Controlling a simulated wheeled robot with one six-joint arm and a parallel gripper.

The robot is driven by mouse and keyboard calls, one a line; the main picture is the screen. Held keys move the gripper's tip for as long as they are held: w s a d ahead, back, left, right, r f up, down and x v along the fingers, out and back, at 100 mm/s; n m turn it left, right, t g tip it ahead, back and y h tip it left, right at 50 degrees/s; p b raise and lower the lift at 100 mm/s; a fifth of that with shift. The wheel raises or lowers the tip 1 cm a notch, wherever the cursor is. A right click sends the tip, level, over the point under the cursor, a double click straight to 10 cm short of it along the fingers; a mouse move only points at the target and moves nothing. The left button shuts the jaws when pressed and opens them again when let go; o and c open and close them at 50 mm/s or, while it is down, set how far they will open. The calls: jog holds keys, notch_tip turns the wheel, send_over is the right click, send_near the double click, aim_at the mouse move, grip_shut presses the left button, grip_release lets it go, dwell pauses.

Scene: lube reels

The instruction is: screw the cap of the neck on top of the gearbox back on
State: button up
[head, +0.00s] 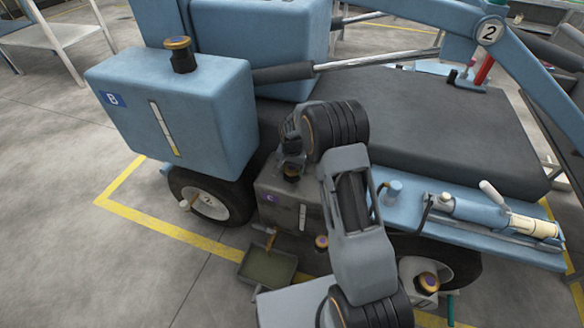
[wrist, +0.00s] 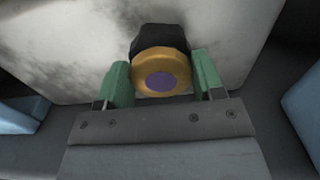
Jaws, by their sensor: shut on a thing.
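The cap (wrist: 160,75) is a gold ring with a purple disc. It lies between the two green fingers of my gripper (wrist: 162,84), which is shut on it. A black neck (wrist: 158,38) shows right behind the cap in the wrist view. In the head view my gripper (head: 292,160) is over the gearbox top, partly hidden by my arm. I cannot tell whether the cap is seated or how far it is threaded.
A blue tank (head: 215,110) labelled "B" with its own capped neck (head: 180,52) stands at left. Another gold cap (head: 321,243) is low by the gearbox. A drain tray (head: 250,275) lies on the floor. A blue pump (head: 480,212) lies on the right step.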

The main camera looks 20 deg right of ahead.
aim_at(292, 169)
jog(key=o, duration=1.2)
jog(key=shift+r, duration=0.1)
jog(key=shift+r+p, duration=2.35)
jog(key=shift+r, duration=0.6)
